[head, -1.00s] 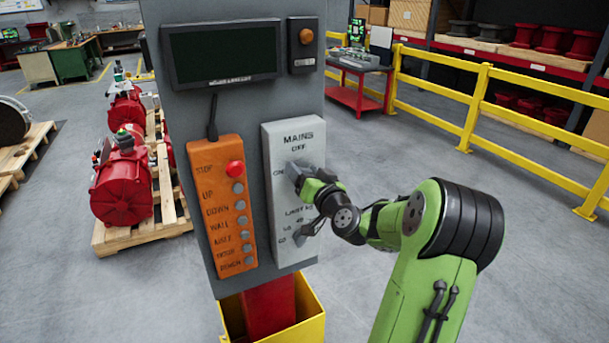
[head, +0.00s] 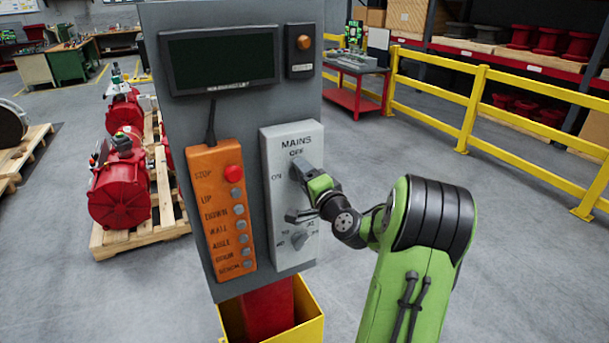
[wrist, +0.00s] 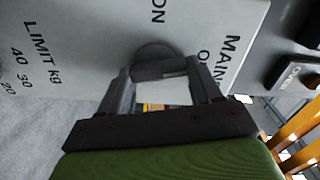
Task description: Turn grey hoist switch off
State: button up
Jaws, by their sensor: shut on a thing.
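The grey mains switch (wrist: 152,52) is a round knob with a raised bar handle on the light grey panel (head: 281,225) marked MAINS, ON and OFF. My gripper (head: 300,172) is at the switch in the head view and mostly hides it. In the wrist view my gripper (wrist: 162,78) has one finger at each end of the handle, shut on it. The handle appears to lie toward the OFF mark, which a finger partly covers. Its exact angle is hard to tell.
Below the switch is a smaller limit dial (head: 299,241) marked in kg, close under my wrist. An orange button pendant (head: 219,215) with a red stop button is to the left. A dark screen (head: 221,58) and an amber lamp (head: 304,42) are above. Open floor lies right, before a yellow rail (head: 474,105).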

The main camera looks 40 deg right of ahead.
jog(key=shift+m+p, duration=0.3)
jog(key=shift+m, duration=0.9)
jog(key=shift+d+f, duration=0.1)
jog(key=o, duration=1.1)
jog(key=shift+c, duration=0.2)
jog(key=b+v, duration=0.5)
jog(key=v, duration=1.1)
jog(key=shift+b, duration=0.3)
jog(key=shift+w, duration=0.1)
